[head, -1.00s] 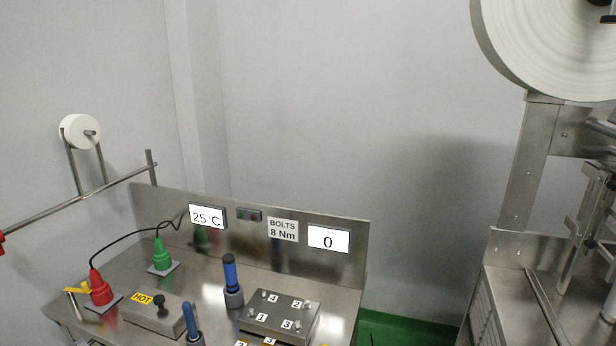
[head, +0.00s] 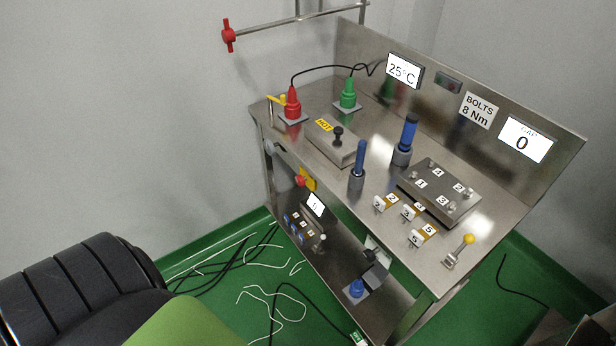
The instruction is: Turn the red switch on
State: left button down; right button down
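A small red knob (head: 300,181) sits on a yellow plate (head: 309,178) at the front left of the steel workbench, below its top; it looks like a red switch. Its exact setting is too small to tell. A small dark panel (head: 448,82) is on the backboard, with details too small to read. Neither of my grippers is in view.
The steel bench (head: 331,180) holds a red plug (head: 292,103), a green plug (head: 348,94), a block labelled HOT (head: 337,146), blue-handled tools (head: 357,172) and a bolt plate (head: 440,192). Cables (head: 275,302) lie on the green floor. A red-ended rail (head: 229,35) is behind.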

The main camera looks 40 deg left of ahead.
aim_at(299, 180)
jog(key=u, duration=1.25)
